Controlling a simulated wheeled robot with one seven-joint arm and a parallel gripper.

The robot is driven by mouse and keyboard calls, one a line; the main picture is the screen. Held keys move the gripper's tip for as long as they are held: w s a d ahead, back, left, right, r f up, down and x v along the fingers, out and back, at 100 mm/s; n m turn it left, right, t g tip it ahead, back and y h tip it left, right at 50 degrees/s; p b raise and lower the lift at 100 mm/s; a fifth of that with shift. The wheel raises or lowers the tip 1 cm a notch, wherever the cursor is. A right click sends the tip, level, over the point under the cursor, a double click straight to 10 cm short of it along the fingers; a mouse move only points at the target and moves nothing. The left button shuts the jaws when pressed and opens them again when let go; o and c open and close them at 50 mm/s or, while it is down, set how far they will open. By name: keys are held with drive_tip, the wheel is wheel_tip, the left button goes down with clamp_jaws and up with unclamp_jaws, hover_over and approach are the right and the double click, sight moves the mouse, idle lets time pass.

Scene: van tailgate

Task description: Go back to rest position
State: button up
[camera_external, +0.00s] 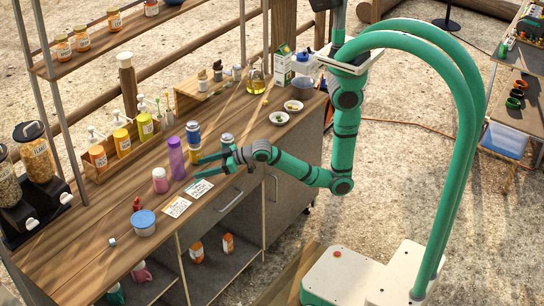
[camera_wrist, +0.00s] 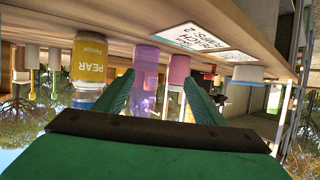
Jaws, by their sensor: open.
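My gripper (camera_external: 202,168) is open and empty just above the front part of the wooden counter (camera_external: 85,254). Its fingers point left, close to a purple bottle (camera_external: 176,158). In the wrist view, which is upside down, my gripper (camera_wrist: 158,98) has its fingers apart, with the purple bottle (camera_wrist: 147,62) beyond and between them. I cannot tell whether a finger touches it. My arm reaches out low from the right, bent at the elbow.
Two printed cards (camera_external: 177,207) lie at the front edge. Bowls (camera_external: 279,118) stand right. Open floor lies right of the counter.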

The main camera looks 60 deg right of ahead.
drive_tip(key=s+d+f+m+t+y, duration=0.1)
drive_tip(key=s+d+y, duration=0.15)
drive_tip(key=s, duration=0.45)
drive_tip(key=s+d+m+y, duration=0.1)
drive_tip(key=s+d+m, duration=0.1)
drive_tip(key=s+d, duration=0.3)
drive_tip(key=s+d+f+m+t+h, duration=0.1)
drive_tip(key=s+d+h, duration=0.2)
drive_tip(key=d, duration=0.6)
drive_tip(key=s+d+f+m+t+h, duration=0.1)
drive_tip(key=s+d+h, duration=0.3)
drive_tip(key=d, duration=0.5)
drive_tip(key=s+d+f+m+h, duration=0.1)
drive_tip(key=s+d+h, duration=0.3)
drive_tip(key=d, duration=0.6)
drive_tip(key=shift+s+f+t, duration=0.4)
drive_tip(key=shift+s, duration=0.6)
drive_tip(key=shift+d, duration=0.15)
